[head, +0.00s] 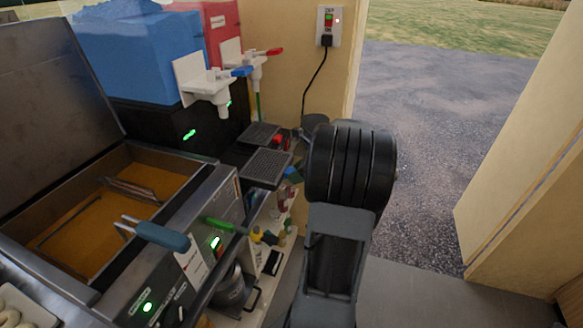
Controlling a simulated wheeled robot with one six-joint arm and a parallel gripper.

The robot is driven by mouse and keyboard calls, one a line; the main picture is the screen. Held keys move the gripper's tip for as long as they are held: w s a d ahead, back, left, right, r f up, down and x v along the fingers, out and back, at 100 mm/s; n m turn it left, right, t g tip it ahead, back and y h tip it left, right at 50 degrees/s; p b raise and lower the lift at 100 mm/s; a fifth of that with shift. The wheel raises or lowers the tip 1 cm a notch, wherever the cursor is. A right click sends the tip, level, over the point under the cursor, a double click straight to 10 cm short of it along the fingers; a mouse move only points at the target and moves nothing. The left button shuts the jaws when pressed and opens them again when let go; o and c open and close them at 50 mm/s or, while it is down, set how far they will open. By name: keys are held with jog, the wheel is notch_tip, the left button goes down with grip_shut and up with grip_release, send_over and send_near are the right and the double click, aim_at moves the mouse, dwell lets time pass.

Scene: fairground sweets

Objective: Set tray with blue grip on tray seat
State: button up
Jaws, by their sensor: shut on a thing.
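The tray with the blue grip (266,168) is a dark, slatted drip tray, roughly level, in front of the black drinks machine in the head view. Its blue grip (292,173) is at its right end. My gripper (297,178) is shut on this grip, mostly hidden behind my black arm joint. The tray lies to the right of and below the white tap with the blue lever (212,84). The tray seat cannot be made out clearly, and I cannot tell whether the tray touches it.
A similar dark tray (260,134) with a red grip sits just behind, below the red-lever tap (255,62). A fryer (120,215) with blue and green basket handles stands at the left. Small bottles (268,236) stand below. Open floor lies at the right.

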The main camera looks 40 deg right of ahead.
aim_at(272, 165)
jog(key=w+a, duration=0.1)
jog(key=w, duration=0.2)
jog(key=w+a+b, duration=0.1)
jog(key=w+a, duration=0.1)
jog(key=w, duration=0.1)
jog(key=w+a+f+b, duration=0.1)
jog(key=w, duration=0.1)
jog(key=shift+w+a, duration=0.4)
jog(key=shift+w+a+f, duration=0.35)
jog(key=shift+w+f, duration=0.05)
jog(key=shift+w, duration=0.2)
jog(key=shift+w+a+f, duration=0.3)
jog(key=shift+w+f, duration=0.05)
jog(key=shift+w, duration=0.2)
jog(key=shift+f, duration=0.2)
jog(key=o, duration=1.1)
jog(key=shift+s+d, duration=0.1)
